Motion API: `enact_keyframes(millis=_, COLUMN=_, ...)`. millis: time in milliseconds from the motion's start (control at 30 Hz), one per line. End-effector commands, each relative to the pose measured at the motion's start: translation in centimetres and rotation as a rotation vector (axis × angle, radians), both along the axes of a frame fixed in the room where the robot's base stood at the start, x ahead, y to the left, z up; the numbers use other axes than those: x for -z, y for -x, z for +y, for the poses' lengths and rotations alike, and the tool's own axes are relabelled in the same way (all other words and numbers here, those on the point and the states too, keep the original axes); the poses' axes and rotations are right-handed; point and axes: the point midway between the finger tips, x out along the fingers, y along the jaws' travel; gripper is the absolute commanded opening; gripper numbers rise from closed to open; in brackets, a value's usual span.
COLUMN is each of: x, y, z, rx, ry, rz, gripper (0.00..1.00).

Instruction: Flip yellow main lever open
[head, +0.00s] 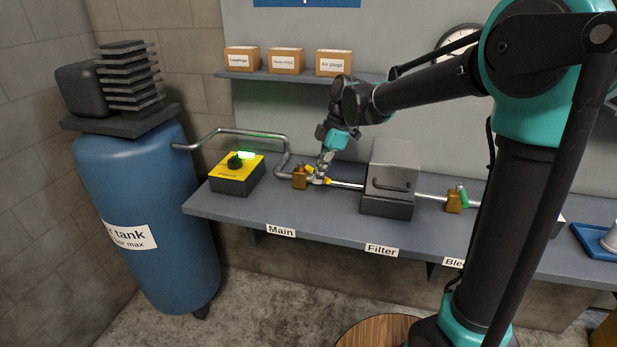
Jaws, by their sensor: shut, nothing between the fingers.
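The main valve (299,178) is a brass block on the pipe above the "Main" label (281,231). Bits of its yellow lever (309,169) show beside the valve, partly hidden by my gripper. My gripper (318,180) is shut at the lever, with nothing seen between its fingers. It overlaps the lever in this view; I cannot tell whether they touch. The lever's exact angle is hard to tell.
A yellow switch box (237,174) with a green light stands left of the valve. A grey filter box (390,178) stands to the right, then a green-levered valve (463,197). A blue tank (140,200) stands left of the bench (335,211).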

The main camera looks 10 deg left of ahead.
Motion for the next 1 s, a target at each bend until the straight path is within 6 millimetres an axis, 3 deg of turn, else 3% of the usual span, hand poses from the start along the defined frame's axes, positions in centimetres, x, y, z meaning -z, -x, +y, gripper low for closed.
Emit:
enact_keyframes(millis=400, x=0.0, y=-3.5, z=-2.8, rx=0.003, ry=0.000, rz=0.000, gripper=0.00)
enact_keyframes(millis=1000, x=0.0, y=-6.7, z=-3.9, rx=0.003, ry=0.001, rz=-0.002, gripper=0.00)
